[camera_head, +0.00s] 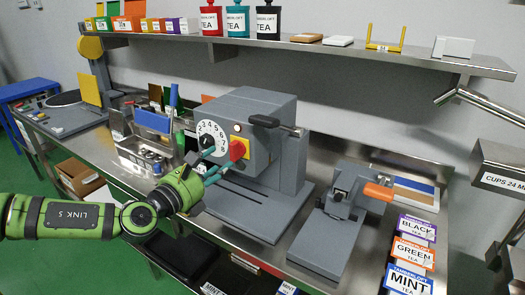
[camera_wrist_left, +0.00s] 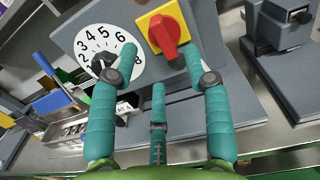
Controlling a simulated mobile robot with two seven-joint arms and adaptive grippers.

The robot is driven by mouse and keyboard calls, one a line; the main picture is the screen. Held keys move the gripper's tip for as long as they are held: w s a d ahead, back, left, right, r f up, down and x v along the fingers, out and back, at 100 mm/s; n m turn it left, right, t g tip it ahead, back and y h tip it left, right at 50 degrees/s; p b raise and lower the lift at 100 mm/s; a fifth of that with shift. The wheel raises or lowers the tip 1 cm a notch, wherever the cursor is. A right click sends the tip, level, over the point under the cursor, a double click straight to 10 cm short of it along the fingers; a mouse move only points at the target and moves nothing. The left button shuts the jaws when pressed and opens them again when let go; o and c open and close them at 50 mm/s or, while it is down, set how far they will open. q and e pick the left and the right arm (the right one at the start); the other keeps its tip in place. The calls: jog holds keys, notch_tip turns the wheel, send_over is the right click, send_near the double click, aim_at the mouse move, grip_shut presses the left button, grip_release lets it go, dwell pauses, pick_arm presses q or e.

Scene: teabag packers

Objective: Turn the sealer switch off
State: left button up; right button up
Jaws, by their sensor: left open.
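The sealer (camera_head: 262,140) is a grey machine on the steel bench. Its switch is a red knob (camera_head: 237,150) on a yellow plate, beside a white numbered dial (camera_head: 210,136). In the left wrist view the red knob (camera_wrist_left: 169,36) stands roughly upright, slightly tilted, with the dial (camera_wrist_left: 100,60) to its left. My left gripper (camera_head: 216,163) is open in front of the sealer's face, its teal fingers pointing at it. In the left wrist view one fingertip (camera_wrist_left: 160,68) is near the dial's right edge and another just below right of the knob. Contact cannot be told. My right gripper is not in view.
A grey press with an orange handle (camera_head: 378,191) stands right of the sealer. Tea boxes (camera_head: 410,252) line the bench's right side. A steel caddy (camera_head: 145,150) with pens is at left. A shelf (camera_head: 300,47) with tea tins runs above.

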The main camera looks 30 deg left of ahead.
aim_at(230, 152)
pick_arm(q)
jog(key=shift+w+d+r+m, duration=0.1)
jog(key=shift+d+r+m, duration=0.1)
jog(key=shift+r+m, duration=0.15)
jog(key=shift+w+d+f+p, duration=0.1)
jog(key=shift+w+p, duration=0.95)
jog(key=shift+w, duration=0.65)
jog(key=shift+w+f+p, duration=0.1)
jog(key=shift+w+p, duration=0.95)
jog(key=shift+w, duration=0.6)
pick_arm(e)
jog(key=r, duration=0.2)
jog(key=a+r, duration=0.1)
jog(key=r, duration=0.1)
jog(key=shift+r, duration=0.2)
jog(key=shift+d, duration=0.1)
pick_arm(q)
grip_shut()
